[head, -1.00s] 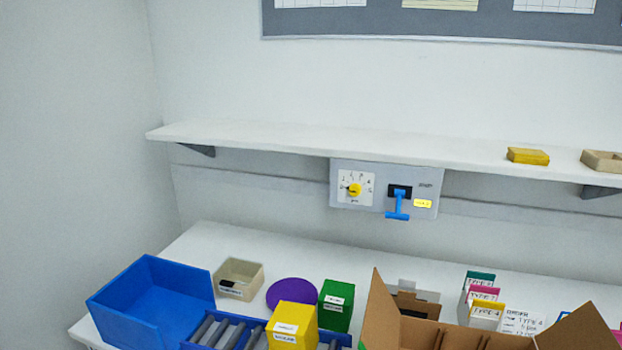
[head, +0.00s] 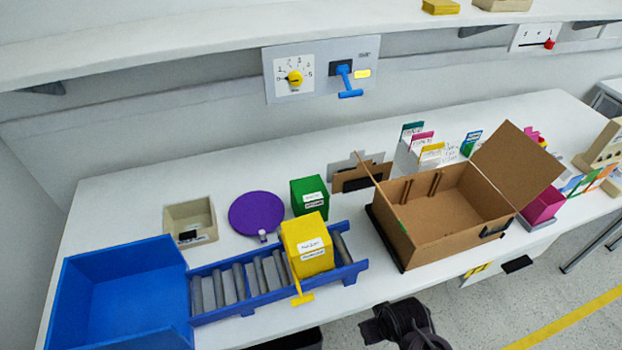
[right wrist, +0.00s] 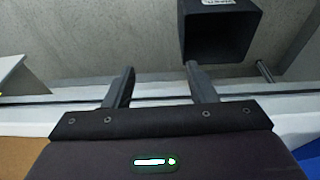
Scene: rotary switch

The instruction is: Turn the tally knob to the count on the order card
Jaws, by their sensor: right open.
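The yellow tally knob (head: 295,78) sits on a white numbered dial on the grey wall panel (head: 320,92) under the shelf. Its dark pointer seems to face left, near the lowest number; this is small. The order card (head: 453,154) stands behind the yellow type card on the table; its writing is too small to read now. My right gripper (head: 400,318) is at the bottom edge of the head view, well below the knob. In the right wrist view my right gripper (right wrist: 160,80) has its fingers apart with nothing between them. My left gripper is not in view.
A blue lever (head: 346,82) is right of the knob. On the table are an open cardboard box (head: 450,205), a roller track (head: 262,292) with a yellow box (head: 308,245), a green box (head: 310,196) and a blue bin (head: 120,300). The shelf (head: 200,38) overhangs the panel.

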